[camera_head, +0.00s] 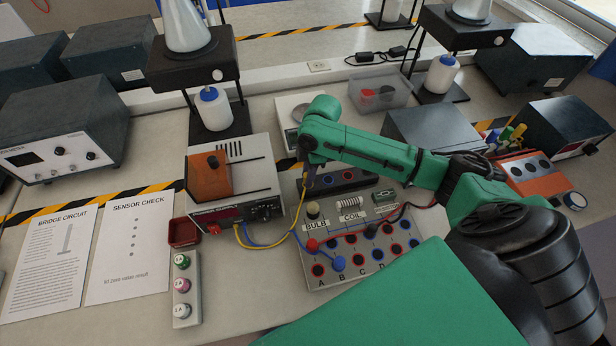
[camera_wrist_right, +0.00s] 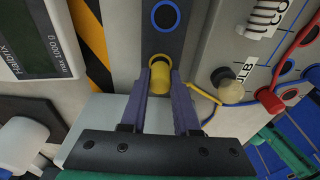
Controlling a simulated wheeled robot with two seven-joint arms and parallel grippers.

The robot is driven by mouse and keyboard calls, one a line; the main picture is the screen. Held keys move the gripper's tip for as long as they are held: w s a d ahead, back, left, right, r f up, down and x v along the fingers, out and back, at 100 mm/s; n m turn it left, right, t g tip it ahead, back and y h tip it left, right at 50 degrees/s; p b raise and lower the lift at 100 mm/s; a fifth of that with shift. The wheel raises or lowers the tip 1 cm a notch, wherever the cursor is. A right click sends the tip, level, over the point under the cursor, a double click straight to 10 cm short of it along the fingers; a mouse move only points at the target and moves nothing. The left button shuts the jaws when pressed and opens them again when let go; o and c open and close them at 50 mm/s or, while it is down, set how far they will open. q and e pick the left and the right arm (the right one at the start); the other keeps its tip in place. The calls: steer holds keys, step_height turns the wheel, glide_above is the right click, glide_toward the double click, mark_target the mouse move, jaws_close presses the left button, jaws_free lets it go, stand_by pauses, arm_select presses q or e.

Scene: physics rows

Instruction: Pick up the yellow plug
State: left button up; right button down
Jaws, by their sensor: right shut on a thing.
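The yellow plug (camera_wrist_right: 160,79) is between the two purple fingers of my right gripper (camera_wrist_right: 162,86) in the right wrist view. The fingers are shut on its sides. A yellow ring shows around its far end, at a black strip (camera_wrist_right: 179,45); I cannot tell whether the plug is seated there or just above it. In the head view my right gripper (camera_head: 309,181) points down at the left end of the black strip (camera_head: 345,180), and the plug is hidden. A yellow cable (camera_head: 293,220) runs from this spot to the orange-and-white meter. My left gripper is not in view.
The circuit board (camera_head: 330,283) with red and blue sockets and plugged leads lies just in front. The orange-and-white meter (camera_head: 265,175) stands close on the left. A clear bin (camera_head: 385,100) and a dark grey box (camera_head: 425,125) are behind the arm.

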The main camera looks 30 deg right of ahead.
step_height(320, 180, up, 19)
steer(key=b, duration=0.1)
steer(key=shift+r, duration=0.1)
